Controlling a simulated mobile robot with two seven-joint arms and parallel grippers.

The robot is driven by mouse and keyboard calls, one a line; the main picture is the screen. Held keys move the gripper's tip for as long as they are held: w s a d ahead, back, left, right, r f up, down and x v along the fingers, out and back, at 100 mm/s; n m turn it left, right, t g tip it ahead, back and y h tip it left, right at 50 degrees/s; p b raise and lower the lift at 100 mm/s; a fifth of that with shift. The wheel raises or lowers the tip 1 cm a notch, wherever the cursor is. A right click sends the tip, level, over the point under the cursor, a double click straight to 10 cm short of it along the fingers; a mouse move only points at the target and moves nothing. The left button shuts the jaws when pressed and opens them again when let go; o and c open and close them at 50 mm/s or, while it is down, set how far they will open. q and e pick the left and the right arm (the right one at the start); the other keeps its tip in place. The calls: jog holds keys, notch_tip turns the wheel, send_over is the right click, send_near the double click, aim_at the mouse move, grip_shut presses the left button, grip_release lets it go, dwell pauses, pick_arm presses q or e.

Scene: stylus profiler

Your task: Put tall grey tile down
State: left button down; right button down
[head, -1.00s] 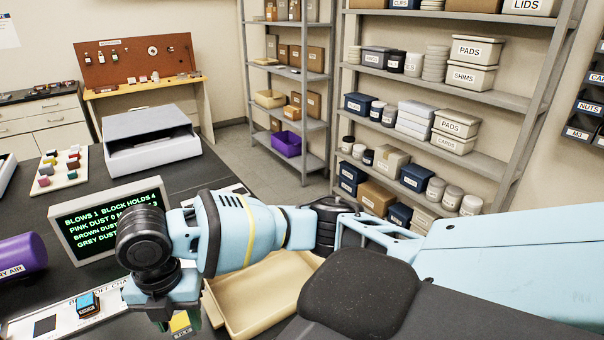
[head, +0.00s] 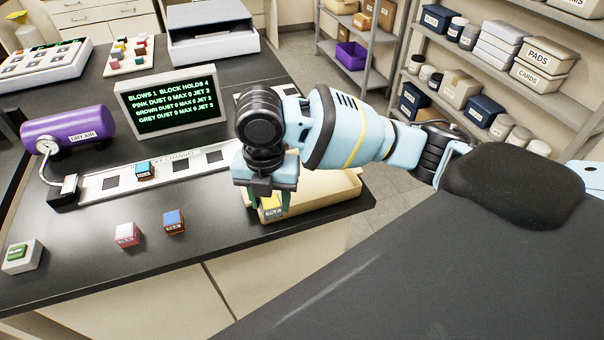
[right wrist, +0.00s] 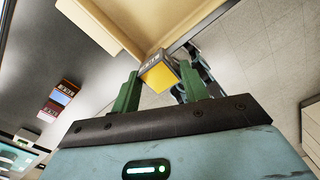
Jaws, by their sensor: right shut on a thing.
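My right gripper (head: 268,200) is shut on a small block with a yellow face and a grey labelled side (head: 271,208). In the right wrist view the same block (right wrist: 160,74) sits between the green fingers (right wrist: 160,88); its label is too small to read. This is the only held thing that could be the tall grey tile. The block is by the near left corner of the tan tray (head: 335,190); I cannot tell whether it touches anything below. My left gripper is not in view.
A white channel strip (head: 190,167) with dark squares holds a blue block (head: 143,170). A pink block (head: 127,235) and a blue-and-brown block (head: 174,222) stand in front. A green button box (head: 20,256), purple air tank (head: 68,133) and screen (head: 172,101) are nearby. The front bench is mostly clear.

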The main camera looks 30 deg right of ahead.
jog(key=w+d, duration=0.2)
jog(key=d, duration=0.1)
jog(key=w+d, duration=0.1)
jog(key=d, duration=0.2)
jog(key=w+d+f, duration=0.1)
jog(key=w+d, duration=0.1)
jog(key=d, duration=0.1)
jog(key=shift+w+d, duration=0.3)
jog(key=shift+w+d+f, duration=0.1)
jog(key=shift+w+d, duration=0.3)
jog(key=shift+d, duration=0.3)
jog(key=f, duration=0.3)
jog(key=shift+w+d, duration=0.15)
jog(key=shift+d, duration=0.15)
jog(key=shift+f, duration=0.25)
jog(key=shift+f, duration=0.15)
jog(key=c, duration=0.7)
grip_release()
jog(key=shift+c, duration=0.2)
